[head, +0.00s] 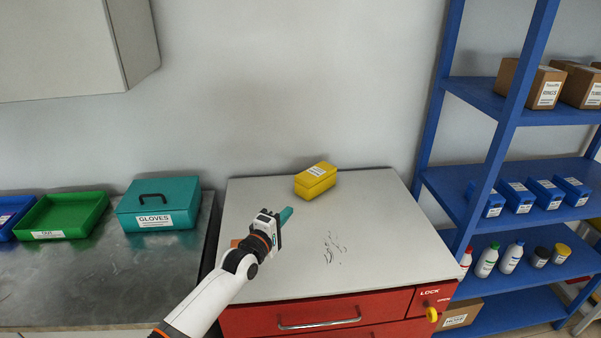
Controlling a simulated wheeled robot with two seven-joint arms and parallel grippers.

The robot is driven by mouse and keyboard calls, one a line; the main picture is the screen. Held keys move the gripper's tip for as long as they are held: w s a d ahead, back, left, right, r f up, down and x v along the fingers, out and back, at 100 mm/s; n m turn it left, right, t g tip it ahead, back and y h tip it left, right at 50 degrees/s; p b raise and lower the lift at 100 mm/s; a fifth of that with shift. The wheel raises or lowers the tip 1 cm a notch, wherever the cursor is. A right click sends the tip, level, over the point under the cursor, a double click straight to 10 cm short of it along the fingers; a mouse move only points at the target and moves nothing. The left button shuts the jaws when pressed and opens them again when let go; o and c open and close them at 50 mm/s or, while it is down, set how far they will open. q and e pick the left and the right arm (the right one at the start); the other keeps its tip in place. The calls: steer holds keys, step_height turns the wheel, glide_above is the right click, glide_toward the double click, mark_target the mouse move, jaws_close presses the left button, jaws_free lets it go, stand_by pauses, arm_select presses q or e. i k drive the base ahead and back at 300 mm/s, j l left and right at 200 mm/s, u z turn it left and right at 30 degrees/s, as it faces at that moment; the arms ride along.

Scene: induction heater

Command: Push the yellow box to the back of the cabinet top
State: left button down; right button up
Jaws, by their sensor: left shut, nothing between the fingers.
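A gap shows between the fingertips and the box. My right gripper is not in view.
A teal gloves case (158,204) and a green tray (62,216) stand on the metal bench at left. A blue shelf rack (476,205) with boxes and bottles stands close at right. Dark scratch-like marks (334,248) show on the cabinet top. Its right part is clear.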

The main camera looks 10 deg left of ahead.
mark_target(314, 182)
steer(key=i+l, duration=0.25)
steer(key=i, duration=0.15)
steer(key=i+l, duration=0.25)
steer(key=i, duration=0.15)
steer(key=i+l, duration=0.2)
steer(key=i, duration=0.25)
